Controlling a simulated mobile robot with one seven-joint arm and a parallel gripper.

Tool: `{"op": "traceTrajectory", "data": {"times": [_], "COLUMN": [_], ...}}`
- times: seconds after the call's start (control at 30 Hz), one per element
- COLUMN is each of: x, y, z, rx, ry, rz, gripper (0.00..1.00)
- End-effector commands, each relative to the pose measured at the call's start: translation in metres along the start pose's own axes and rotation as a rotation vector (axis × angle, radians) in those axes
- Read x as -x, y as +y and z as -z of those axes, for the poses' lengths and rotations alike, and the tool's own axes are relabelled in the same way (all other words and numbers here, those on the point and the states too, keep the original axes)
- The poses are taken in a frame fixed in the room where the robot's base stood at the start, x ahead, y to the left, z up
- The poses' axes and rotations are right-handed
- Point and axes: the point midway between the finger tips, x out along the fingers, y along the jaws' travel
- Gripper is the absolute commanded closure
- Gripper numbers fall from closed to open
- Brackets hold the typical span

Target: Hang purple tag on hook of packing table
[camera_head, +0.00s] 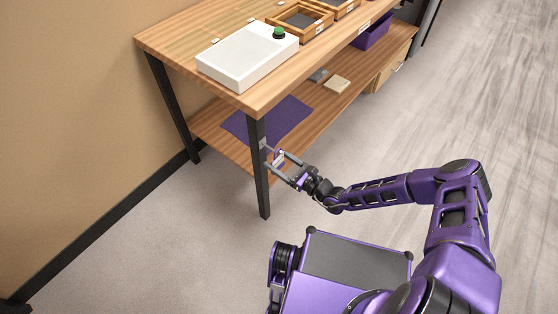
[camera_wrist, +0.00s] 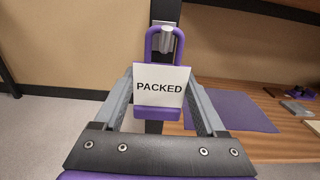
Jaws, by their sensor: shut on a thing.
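The purple tag (camera_wrist: 158,113) has a white face reading PACKED and a purple loop at its top. My gripper (camera_wrist: 158,92) is shut on it, one finger at each side; the gripper also shows in the head view (camera_head: 280,158). The grey metal hook (camera_wrist: 167,42) is on the front black leg of the packing table (camera_head: 262,190). In the wrist view the hook's end shows inside the loop and overlaps its upper edge. I cannot tell how deep the hook reaches through, or whether the loop rests on it. In the head view the tag is small and partly hidden by my gripper.
The tabletop (camera_head: 178,55) bears a white box (camera_head: 246,58) with a green button and wooden trays (camera_head: 299,20). The lower shelf (camera_head: 302,128) holds a purple mat (camera_head: 285,118) and small blocks. A wall stands at left; the floor right of the table is clear.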

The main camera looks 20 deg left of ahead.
Motion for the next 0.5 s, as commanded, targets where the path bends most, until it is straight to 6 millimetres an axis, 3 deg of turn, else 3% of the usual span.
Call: {"op": "traceTrajectory", "data": {"times": [0.5], "x": [-0.01], "y": [0.0], "z": [0.0], "rx": [0.001], "ry": [-0.001], "rz": [0.0], "gripper": [1.0]}}
